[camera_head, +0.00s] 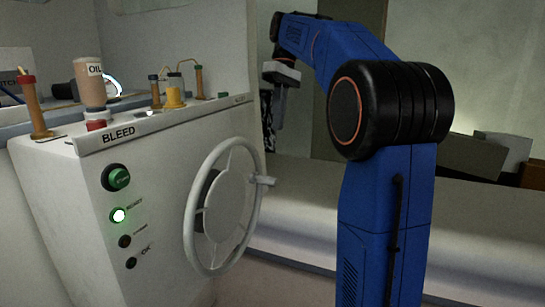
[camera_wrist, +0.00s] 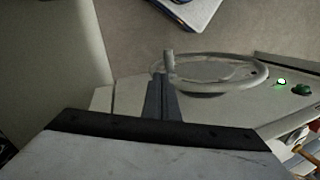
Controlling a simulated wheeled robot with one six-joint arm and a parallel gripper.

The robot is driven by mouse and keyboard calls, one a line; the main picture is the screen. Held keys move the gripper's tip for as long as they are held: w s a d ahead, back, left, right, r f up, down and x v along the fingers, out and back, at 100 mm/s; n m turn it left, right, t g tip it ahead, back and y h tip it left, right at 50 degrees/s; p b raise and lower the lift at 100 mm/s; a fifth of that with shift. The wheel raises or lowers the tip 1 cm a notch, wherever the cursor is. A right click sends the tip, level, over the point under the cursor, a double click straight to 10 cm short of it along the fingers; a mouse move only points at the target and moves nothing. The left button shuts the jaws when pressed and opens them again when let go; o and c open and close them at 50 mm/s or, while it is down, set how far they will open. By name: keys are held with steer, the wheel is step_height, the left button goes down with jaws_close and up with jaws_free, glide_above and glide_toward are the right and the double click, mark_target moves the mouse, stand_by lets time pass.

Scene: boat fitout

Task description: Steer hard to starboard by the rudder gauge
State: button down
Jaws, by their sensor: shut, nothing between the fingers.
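The grey steering wheel (camera_head: 192,229) stands on the right face of a white console, with a spinner knob (camera_head: 264,181) sticking out from its right rim. In the wrist view the wheel (camera_wrist: 262,72) and its knob (camera_wrist: 168,62) lie beyond my fingertips. My gripper (camera_head: 279,124) is shut and empty, pointing down, above the wheel's right side and apart from the knob. In the wrist view its closed fingers (camera_wrist: 160,85) overlap the picture just below the knob. A round dial (camera_head: 112,82), perhaps the rudder gauge, is partly hidden behind the oil bottle; its needle cannot be read.
The console (camera_head: 75,215) has a BLEED label, a lit green READY lamp (camera_head: 119,215) and several buttons. The oil bottle (camera_head: 89,83) and small fittings stand on its top. A pale bench (camera_head: 300,210) runs behind the wheel. A notebook (camera_wrist: 192,10) lies beyond the wheel.

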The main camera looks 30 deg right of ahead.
steer(key=s+a+f+m, duration=0.1)
steer(key=f+m, duration=0.3)
steer(key=m, duration=0.1)
steer(key=s+a+f+m, duration=0.1)
steer(key=a+f+m, duration=0.1)
steer(key=f+m, duration=0.2)
steer(key=s+a+f+m, duration=0.1)
steer(key=s+f+m, duration=0.1)
steer(key=f+m, duration=0.2)
steer(key=shift+a+m+h, duration=0.25)
steer(key=shift+m+h, duration=0.05)
steer(key=shift+m, duration=0.8)
steer(key=shift+w, duration=0.1)
steer(key=shift+w+d+f, duration=0.2)
steer(key=shift+d+f, duration=0.05)
steer(key=shift+f, duration=0.45)
steer(key=d+v, duration=0.1)
steer(key=v, duration=1.3)
steer(key=shift+w+d+f, duration=0.15)
steer(key=shift+w+f, duration=0.05)
steer(key=shift+s+t, duration=0.1)
steer(key=shift+t, duration=0.2)
